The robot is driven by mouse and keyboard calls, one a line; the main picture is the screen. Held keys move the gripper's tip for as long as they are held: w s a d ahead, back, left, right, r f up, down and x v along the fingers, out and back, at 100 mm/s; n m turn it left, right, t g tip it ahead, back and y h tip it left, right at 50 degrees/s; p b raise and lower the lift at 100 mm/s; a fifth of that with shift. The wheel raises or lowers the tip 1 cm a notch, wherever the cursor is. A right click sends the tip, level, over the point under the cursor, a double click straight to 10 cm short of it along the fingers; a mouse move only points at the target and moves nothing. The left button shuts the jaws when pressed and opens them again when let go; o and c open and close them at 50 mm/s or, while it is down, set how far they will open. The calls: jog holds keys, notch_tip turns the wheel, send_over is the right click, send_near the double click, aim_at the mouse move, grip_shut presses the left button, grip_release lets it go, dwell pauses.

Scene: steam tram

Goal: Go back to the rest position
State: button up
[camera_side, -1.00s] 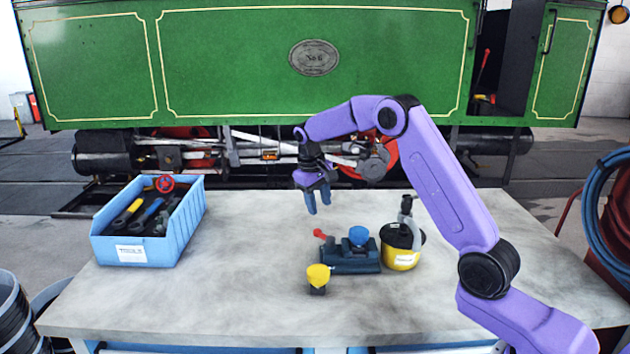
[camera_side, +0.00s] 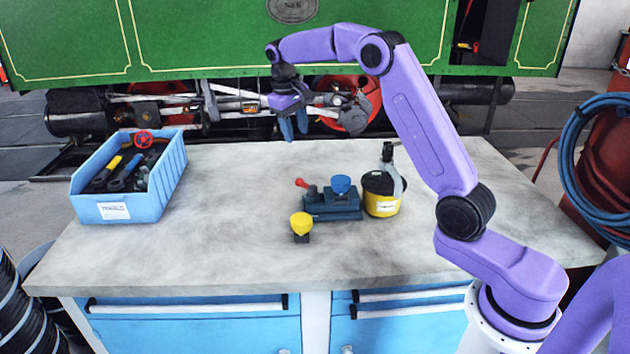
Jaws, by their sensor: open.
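My gripper (camera_side: 293,129) hangs fingers down above the back part of the grey workbench (camera_side: 230,245). Its blue fingers are open and nothing shows between them. It is apart from the things on the bench and stands higher than them. My purple arm reaches to it from the right front.
A blue tool bin (camera_side: 112,208) stands at the bench's left. Right of the middle are a dark device with a blue cap (camera_side: 341,185), a small yellow-capped piece (camera_side: 301,223) and a yellow-black can (camera_side: 381,204). The green tram (camera_side: 200,40) stands behind. The bench's middle left is clear.

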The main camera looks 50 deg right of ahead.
jog(key=s+a+n+y, duration=0.1)
jog(key=s+a+n, duration=0.6)
jog(key=s+a, duration=1)
jog(key=s+d+f+n, duration=0.1)
jog(key=s+n, duration=0.1)
jog(key=s, duration=0.6)
jog(key=s+d+f+n+y, duration=0.1)
jog(key=s+n, duration=0.1)
jog(key=s, duration=0.7)
jog(key=s+d+f+n, duration=0.1)
jog(key=s+f+n, duration=0.1)
jog(key=s, duration=0.6)
jog(key=shift+s+y, duration=0.3)
jog(key=shift+s, duration=0.1)
